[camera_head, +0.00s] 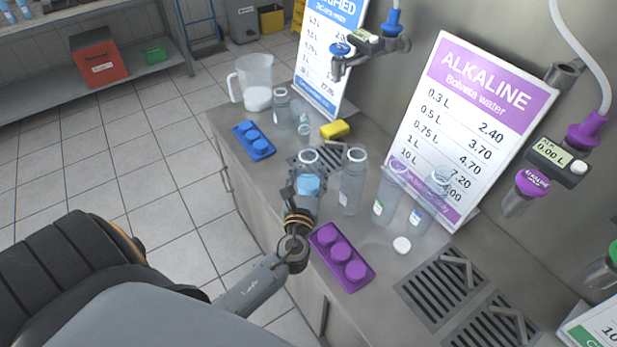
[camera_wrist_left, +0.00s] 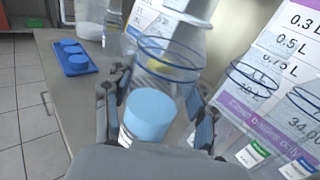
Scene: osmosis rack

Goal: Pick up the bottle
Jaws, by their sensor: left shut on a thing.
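Several clear bottles stand on the counter, and the task does not say which one is meant. In the left wrist view, the fingers of the left gripper (camera_wrist_left: 155,112) stand on both sides of the blue cylinder (camera_wrist_left: 150,115), with the bottle's open rim beyond. The fingers hide part of the bottle. My right gripper is not in view.
A clear bottle (camera_head: 352,182) stands close on the right. A purple tray (camera_head: 325,262) with purple caps lies near the front edge. A white cap (camera_head: 402,245), a blue tray (camera_head: 268,155), a yellow block (camera_head: 335,130) and a purple price sign (camera_head: 470,120) are nearby.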

